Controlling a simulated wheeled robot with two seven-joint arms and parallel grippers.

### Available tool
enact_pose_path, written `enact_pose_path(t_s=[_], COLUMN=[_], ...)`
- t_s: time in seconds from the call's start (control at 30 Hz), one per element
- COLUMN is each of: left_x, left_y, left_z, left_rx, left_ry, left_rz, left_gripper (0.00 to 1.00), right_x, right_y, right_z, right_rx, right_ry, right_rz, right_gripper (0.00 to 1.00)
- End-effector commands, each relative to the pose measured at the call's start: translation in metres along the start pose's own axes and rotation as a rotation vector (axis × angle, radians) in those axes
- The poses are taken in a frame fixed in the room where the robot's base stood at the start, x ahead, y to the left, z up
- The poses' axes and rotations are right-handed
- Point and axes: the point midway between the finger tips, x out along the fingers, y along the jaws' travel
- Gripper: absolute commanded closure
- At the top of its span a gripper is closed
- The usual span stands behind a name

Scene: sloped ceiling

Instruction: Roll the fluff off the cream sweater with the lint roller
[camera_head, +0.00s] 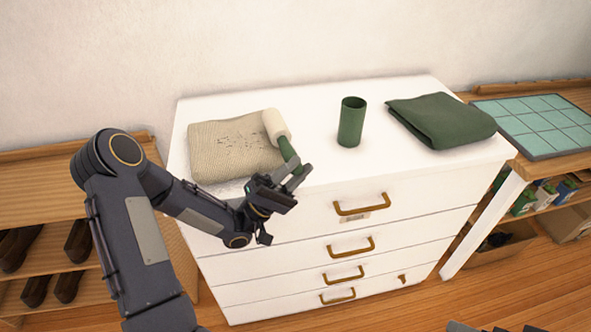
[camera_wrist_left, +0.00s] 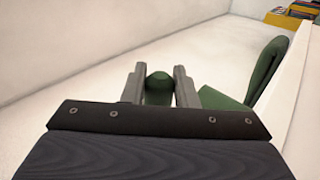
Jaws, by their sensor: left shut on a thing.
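The lint roller (camera_head: 275,126) has a cream head and a green handle. Its head is at the sweater's right edge; I cannot tell whether it touches. My left gripper (camera_head: 294,176) is shut on the green handle, at the dresser's front edge. In the left wrist view the two fingers (camera_wrist_left: 159,88) close around the handle's green end (camera_wrist_left: 159,82). My right gripper is not in view.
A green cup (camera_head: 351,122) stands upright right of the sweater. A folded green cloth (camera_head: 440,120) lies farther right on the white dresser (camera_head: 310,100). A bench with a teal gridded mat (camera_head: 535,125) stands at right, a shoe rack (camera_head: 40,220) at left.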

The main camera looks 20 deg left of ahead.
Motion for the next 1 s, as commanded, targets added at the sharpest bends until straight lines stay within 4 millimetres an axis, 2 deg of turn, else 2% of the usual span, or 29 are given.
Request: enact_pose_path(t_s=[0.17, 1.0], left_x=[-0.003, -0.04], left_y=[0.002, 0.036], left_z=[0.0, -0.002], left_rx=[0.0, 0.001], left_ry=[0.001, 0.004], left_rz=[-0.001, -0.003], left_gripper=[1.0, 1.0], right_x=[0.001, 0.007], right_y=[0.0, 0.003], right_z=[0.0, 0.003], right_rx=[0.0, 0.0], right_ry=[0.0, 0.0], right_rz=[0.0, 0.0], right_gripper=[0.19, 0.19])
